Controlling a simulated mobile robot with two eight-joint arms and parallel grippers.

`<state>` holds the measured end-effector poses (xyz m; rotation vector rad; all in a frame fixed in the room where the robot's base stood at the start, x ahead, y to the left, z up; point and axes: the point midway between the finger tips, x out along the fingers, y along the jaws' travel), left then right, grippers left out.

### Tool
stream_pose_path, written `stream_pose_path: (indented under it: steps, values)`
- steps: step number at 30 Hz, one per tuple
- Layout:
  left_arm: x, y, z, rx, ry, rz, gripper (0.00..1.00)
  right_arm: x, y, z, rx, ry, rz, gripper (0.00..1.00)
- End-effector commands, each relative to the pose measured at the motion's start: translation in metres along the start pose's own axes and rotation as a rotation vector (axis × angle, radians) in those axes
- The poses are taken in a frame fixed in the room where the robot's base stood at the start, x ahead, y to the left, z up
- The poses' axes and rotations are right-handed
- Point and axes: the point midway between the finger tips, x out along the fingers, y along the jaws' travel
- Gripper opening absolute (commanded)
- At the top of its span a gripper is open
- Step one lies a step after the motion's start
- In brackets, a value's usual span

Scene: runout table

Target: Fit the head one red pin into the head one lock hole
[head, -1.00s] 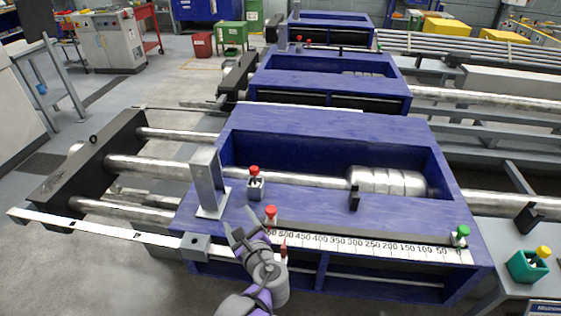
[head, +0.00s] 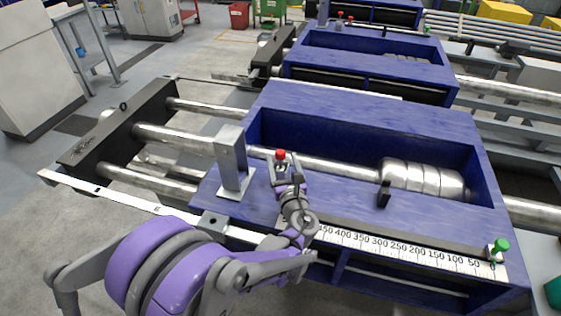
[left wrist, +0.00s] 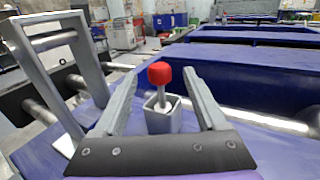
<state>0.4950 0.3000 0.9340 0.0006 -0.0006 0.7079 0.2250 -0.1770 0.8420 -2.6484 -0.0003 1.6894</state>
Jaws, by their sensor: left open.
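A red-topped pin (head: 281,155) stands upright in a small square metal holder on the blue frame of the nearest machine. My left gripper (head: 285,163) is at this pin, its fingers open. In the left wrist view the open fingers (left wrist: 159,76) lie on either side of the red pin (left wrist: 159,74) and its square holder (left wrist: 162,114), with gaps visible on both sides. A grey block (head: 212,222) with a dark hole sits on the front rail; I cannot tell whether it is the lock hole. My right gripper is not in view.
A grey upright bracket (head: 231,160) stands just left of the pin. A black stop (head: 384,194) stands to the right. A green-topped pin (head: 501,245) is at the scale's right end. The blue top between bracket and stop is mostly clear.

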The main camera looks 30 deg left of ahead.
Motion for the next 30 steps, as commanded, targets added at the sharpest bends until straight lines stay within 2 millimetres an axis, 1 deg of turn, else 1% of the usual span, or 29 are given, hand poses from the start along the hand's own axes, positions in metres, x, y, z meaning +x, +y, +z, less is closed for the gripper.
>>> stream_pose_path:
  steps: [1, 3, 6, 13, 25, 26, 30]
  values:
    - [0.009, 0.002, 0.002, 0.001, -0.001, 0.004, 0.74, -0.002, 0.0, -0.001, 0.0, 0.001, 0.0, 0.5]
    - [0.021, 0.002, 0.002, 0.001, -0.001, 0.003, 0.74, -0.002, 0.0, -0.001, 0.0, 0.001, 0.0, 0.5]
    - [0.031, 0.002, 0.002, 0.001, -0.001, 0.002, 0.74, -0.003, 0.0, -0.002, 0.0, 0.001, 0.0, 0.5]
    - [0.033, 0.001, 0.001, 0.0, 0.0, 0.0, 0.74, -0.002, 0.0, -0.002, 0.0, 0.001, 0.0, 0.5]
    - [0.032, 0.001, 0.001, -0.001, 0.0, 0.0, 0.02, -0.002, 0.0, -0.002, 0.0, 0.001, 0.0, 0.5]
    - [0.032, 0.001, 0.001, -0.001, 0.0, 0.0, 0.0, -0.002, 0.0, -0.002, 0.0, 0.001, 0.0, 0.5]
    - [0.032, 0.001, 0.001, 0.0, 0.0, 0.0, 0.0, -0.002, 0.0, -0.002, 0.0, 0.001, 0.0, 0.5]
